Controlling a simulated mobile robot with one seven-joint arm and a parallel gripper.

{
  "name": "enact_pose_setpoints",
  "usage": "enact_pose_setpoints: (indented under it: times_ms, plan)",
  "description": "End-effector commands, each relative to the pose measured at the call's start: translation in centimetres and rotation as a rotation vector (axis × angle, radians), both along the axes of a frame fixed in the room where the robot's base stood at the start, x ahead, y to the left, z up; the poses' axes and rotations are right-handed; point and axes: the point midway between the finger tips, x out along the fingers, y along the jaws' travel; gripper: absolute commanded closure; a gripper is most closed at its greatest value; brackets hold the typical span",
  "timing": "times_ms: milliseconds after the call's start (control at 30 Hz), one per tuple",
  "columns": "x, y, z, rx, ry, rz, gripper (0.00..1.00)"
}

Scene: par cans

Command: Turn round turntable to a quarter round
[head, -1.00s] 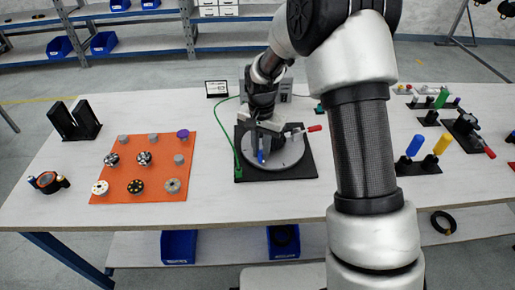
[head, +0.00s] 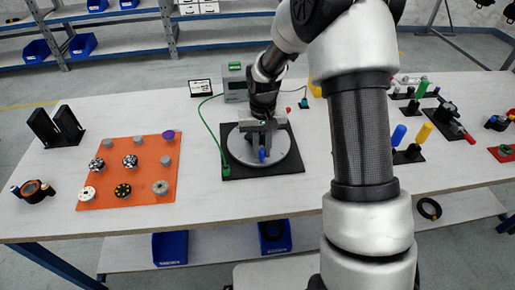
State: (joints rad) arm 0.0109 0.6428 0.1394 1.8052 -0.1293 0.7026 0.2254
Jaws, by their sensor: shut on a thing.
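The turntable is a round light grey disc (head: 287,150) on a square black base (head: 236,171) near the middle of the table. A blue knob (head: 262,156) stands at the front of the disc. A red tip (head: 289,110) shows behind the disc, to the right of my gripper. My gripper (head: 262,141) points down over the middle of the disc and is shut on the turntable, just behind the blue knob. The fingers hide the part they hold.
A green cable (head: 209,125) runs along the base's left side to a grey box (head: 234,83) behind. An orange mat (head: 145,190) with several round parts lies left. Blue and yellow pegs (head: 399,134) stand right, beyond my arm. The table front is clear.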

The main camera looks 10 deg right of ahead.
Motion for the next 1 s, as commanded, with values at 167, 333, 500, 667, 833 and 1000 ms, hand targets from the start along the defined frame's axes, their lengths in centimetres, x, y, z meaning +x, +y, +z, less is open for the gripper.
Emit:
enact_pose_setpoints:
  times_ms: [167,333,500,667,833,1000]
  plan:
    - [0.0,-1.0,0.1,0.000,0.000,0.085,1.00]
    - [0.1,-1.8,0.1,-0.001,0.000,0.171,1.00]
    - [0.3,-2.5,0.1,-0.001,0.000,0.256,1.00]
    - [0.5,-3.2,0.1,0.000,-0.001,0.335,1.00]
    - [0.8,-4.0,0.2,-0.001,-0.001,0.420,1.00]
    - [1.1,-4.7,0.1,0.000,-0.001,0.505,1.00]
